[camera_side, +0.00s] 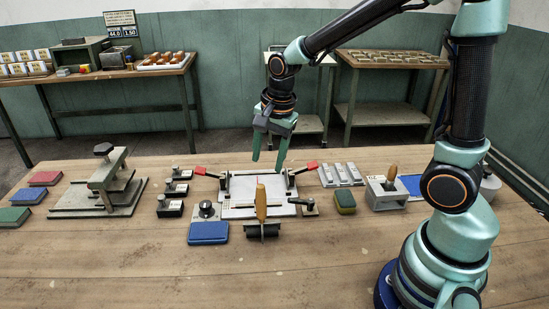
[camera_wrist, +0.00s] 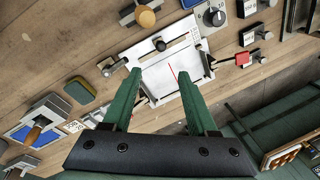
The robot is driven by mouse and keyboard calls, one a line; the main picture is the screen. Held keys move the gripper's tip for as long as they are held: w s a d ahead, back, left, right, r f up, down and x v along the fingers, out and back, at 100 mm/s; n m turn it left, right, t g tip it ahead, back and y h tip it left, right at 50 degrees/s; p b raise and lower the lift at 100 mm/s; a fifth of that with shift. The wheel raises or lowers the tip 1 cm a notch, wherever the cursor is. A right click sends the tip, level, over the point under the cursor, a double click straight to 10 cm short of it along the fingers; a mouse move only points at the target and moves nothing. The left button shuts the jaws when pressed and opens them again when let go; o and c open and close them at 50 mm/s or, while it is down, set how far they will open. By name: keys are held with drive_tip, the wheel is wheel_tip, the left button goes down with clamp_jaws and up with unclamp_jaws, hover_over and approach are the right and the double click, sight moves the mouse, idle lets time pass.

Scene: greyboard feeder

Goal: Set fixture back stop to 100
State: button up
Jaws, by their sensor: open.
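The fixture (camera_side: 240,208) lies mid-table, a light metal plate with a white sheet (camera_wrist: 168,76) and a thin red line on it. Black posts and red-tipped levers (camera_side: 313,165) flank its far side; one red tip (camera_wrist: 242,60) shows in the wrist view. A round dial knob (camera_wrist: 215,18) on a pale marked plate sits beside the fixture; in the side view the knob (camera_side: 206,209) is at its left. Its setting is too small to read. I cannot tell which part is the back stop. My gripper (camera_side: 269,160) is open and empty above the fixture's far side; its fingers (camera_wrist: 160,74) frame the sheet.
A wooden-handled roller (camera_side: 261,205) stands at the front edge. A blue pad (camera_side: 208,233), black blocks (camera_side: 170,208) and a green-yellow sponge (camera_side: 345,201) are close by. A press (camera_side: 107,182) stands left. The front of the table is clear.

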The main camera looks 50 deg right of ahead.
drive_tip(key=shift+m, duration=0.3)
drive_tip(key=w+f, duration=0.1)
drive_tip(key=f, duration=0.7)
drive_tip(key=w+f, duration=0.1)
drive_tip(key=f, duration=0.3)
drive_tip(key=shift+w+a+f, duration=0.2)
drive_tip(key=shift+w+a, duration=0.05)
drive_tip(key=shift+w, duration=0.05)
clamp_jaws()
idle(0.8)
